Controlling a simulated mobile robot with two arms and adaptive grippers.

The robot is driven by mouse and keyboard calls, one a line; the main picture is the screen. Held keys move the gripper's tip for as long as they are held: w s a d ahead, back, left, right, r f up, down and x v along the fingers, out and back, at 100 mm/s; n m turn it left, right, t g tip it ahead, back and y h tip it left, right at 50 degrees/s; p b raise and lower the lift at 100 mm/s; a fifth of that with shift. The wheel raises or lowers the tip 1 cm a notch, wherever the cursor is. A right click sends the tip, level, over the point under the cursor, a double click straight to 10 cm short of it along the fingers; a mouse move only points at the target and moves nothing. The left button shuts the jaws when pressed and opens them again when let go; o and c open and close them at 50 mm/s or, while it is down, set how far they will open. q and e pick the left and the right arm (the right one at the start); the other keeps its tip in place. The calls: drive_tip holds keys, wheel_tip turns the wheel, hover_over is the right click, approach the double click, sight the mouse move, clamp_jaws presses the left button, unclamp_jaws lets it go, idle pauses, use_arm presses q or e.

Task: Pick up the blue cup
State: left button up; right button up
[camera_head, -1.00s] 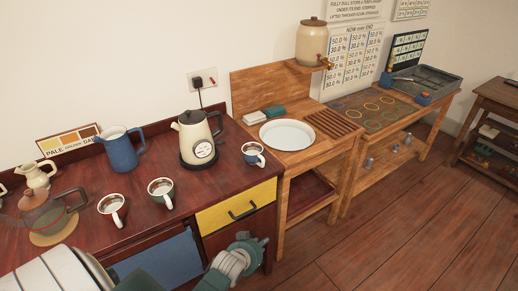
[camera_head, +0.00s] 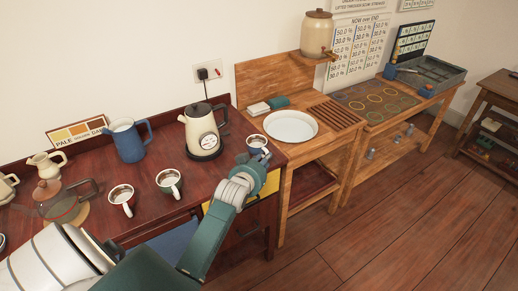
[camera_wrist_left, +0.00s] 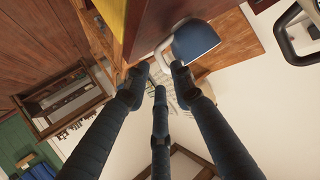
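The blue cup (camera_head: 256,141) stands at the right end of the dark red counter, partly hidden behind my left gripper (camera_head: 261,158). In the left wrist view the cup (camera_wrist_left: 196,40) shows its blue side, and its pale handle (camera_wrist_left: 164,47) points toward the space between the fingers. My left gripper (camera_wrist_left: 158,76) is open, with its fingers spread and nothing held. One fingertip overlaps the cup's edge in the picture; I cannot tell if it touches. My right gripper is not in view.
A cream kettle (camera_head: 203,131) stands just left of the cup. A wooden stand with a white basin (camera_head: 291,125) adjoins on the right.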

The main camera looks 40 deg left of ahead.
sight(260, 149)
use_arm(q)
drive_tip(key=shift+p+x, duration=0.4)
drive_tip(key=shift+x, duration=1.85)
drive_tip(key=shift+r, duration=0.1)
drive_tip(key=shift+c, duration=0.5)
clamp_jaws()
